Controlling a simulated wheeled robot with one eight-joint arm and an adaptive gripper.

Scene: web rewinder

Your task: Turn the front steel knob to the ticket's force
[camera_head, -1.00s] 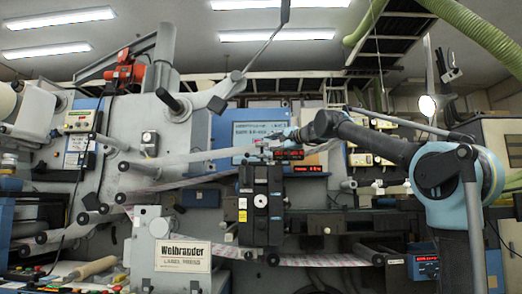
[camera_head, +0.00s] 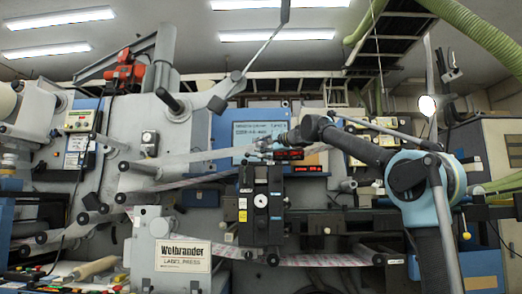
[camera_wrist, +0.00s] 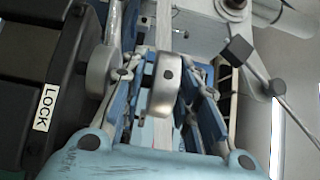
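In the wrist view a round steel knob (camera_wrist: 165,85) stands between the two fingers of my gripper (camera_wrist: 161,68). The fingers are apart, with a visible gap on its right; contact on its left I cannot tell. A second steel knob (camera_wrist: 101,72) sits left of the left finger. In the head view my gripper (camera_head: 268,144) is small, at the top of the black unit (camera_head: 260,205), and the knobs are too small to make out. Two red displays (camera_head: 289,154) are beside it; their digits are unreadable. I cannot identify the ticket for certain.
A lit screen (camera_head: 258,134) is behind my gripper. A black housing with a LOCK label (camera_wrist: 46,107) is close on the left in the wrist view. A lever with a dark square end (camera_wrist: 238,50) is at right. The web (camera_head: 180,184) runs left of the black unit.

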